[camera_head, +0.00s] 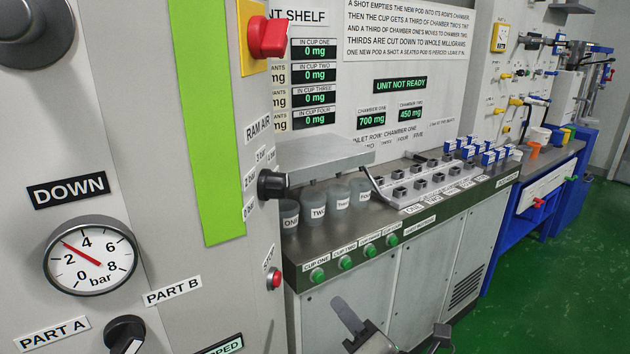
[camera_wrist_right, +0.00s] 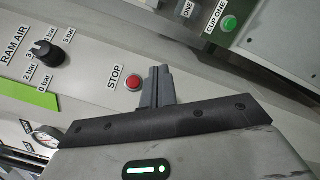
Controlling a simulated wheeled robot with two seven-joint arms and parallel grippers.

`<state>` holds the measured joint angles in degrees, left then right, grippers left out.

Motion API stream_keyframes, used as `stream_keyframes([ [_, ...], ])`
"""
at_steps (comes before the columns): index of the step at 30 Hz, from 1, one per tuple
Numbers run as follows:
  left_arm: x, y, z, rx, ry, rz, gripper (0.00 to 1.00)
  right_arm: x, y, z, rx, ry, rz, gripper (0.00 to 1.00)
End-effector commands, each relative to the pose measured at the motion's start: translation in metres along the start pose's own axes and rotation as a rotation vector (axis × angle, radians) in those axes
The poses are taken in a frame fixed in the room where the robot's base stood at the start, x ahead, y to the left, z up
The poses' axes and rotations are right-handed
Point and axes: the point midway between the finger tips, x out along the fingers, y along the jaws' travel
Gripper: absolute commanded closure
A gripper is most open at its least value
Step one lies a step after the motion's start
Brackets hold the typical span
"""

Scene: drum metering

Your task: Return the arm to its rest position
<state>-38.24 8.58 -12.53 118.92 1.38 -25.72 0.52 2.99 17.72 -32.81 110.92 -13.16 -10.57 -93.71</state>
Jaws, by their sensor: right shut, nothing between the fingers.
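My right gripper (camera_head: 342,306) shows at the bottom middle of the head view, in front of the white cabinet below the row of green cup buttons. In the right wrist view its two grey fingers (camera_wrist_right: 155,86) are together, with nothing between them. There the fingertips show just right of the red STOP button (camera_wrist_right: 133,83); I cannot tell how far they are from the panel. The rest of the right arm is mostly out of the picture. My left gripper is not in the head view.
The machine panel (camera_head: 110,145) fills the left, with a pressure gauge (camera_head: 90,256) and a RAM AIR knob (camera_head: 271,185). Labelled cups (camera_head: 313,203) stand under a grey plate (camera_head: 320,157). Green floor (camera_head: 560,290) is clear at the right.

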Motion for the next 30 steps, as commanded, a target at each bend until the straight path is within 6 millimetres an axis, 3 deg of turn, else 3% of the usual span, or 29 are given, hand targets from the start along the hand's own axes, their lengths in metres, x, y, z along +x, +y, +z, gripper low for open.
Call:
stream_keyframes([
  [5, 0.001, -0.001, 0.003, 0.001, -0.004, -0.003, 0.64, -0.059, -0.071, -0.034, 0.775, -0.085, -0.250, 1.00],
  [9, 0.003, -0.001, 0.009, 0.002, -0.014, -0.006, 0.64, -0.121, -0.120, -0.063, 1.384, -0.273, -0.430, 1.00],
  [12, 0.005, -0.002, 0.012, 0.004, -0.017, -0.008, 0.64, -0.163, -0.144, -0.081, 1.725, -0.440, -0.517, 1.00],
  [15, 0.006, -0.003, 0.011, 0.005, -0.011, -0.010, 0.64, -0.195, -0.159, -0.094, 1.960, -0.591, -0.565, 1.00],
  [20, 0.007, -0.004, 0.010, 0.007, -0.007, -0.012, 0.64, -0.220, -0.168, -0.103, 2.132, -0.722, -0.587, 1.00],
  [30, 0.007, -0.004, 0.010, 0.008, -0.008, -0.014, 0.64, -0.222, -0.169, -0.104, 2.150, -0.735, -0.587, 1.00],
])
